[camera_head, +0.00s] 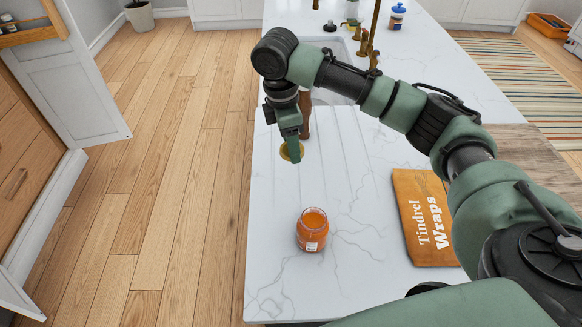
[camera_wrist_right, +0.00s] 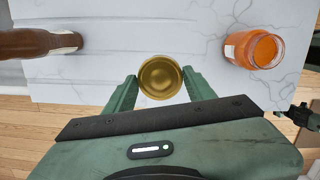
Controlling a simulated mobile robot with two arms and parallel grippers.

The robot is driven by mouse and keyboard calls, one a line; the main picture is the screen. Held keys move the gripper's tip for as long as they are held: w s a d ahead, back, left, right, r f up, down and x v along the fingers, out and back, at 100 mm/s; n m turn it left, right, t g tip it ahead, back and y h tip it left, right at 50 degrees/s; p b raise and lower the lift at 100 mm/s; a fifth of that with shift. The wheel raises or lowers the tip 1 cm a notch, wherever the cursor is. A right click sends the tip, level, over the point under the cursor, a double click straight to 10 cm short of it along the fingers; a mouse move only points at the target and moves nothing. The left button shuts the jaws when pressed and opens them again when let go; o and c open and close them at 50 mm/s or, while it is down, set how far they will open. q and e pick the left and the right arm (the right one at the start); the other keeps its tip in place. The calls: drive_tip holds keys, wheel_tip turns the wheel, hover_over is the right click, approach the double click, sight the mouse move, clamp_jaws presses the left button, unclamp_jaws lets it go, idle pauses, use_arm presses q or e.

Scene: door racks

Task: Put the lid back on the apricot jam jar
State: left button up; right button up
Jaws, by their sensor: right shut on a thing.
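The open apricot jam jar (camera_head: 311,232) stands upright on the white counter, its orange contents showing at the mouth. It is at the right of the wrist view (camera_wrist_right: 256,49). The round gold lid (camera_head: 291,150) is between the fingertips of my right gripper (camera_head: 294,146), which points down. The wrist view shows the lid (camera_wrist_right: 160,77) gripped at its sides by both fingers. The lid is apart from the jar, farther along the counter. I cannot tell whether it touches the counter. My left gripper is not clearly visible.
A brown bottle (camera_wrist_right: 38,43) stands close to the right gripper, partly hidden behind it in the head view. An orange Tindrel Wraps packet (camera_head: 424,218) lies right of the jar. A sink with a brass tap (camera_head: 366,45) lies beyond. Counter around the jar is clear.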

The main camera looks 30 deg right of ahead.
wheel_tip(320, 180, up, 7)
drive_tip(key=shift+r, duration=0.1)
idle(0.3)
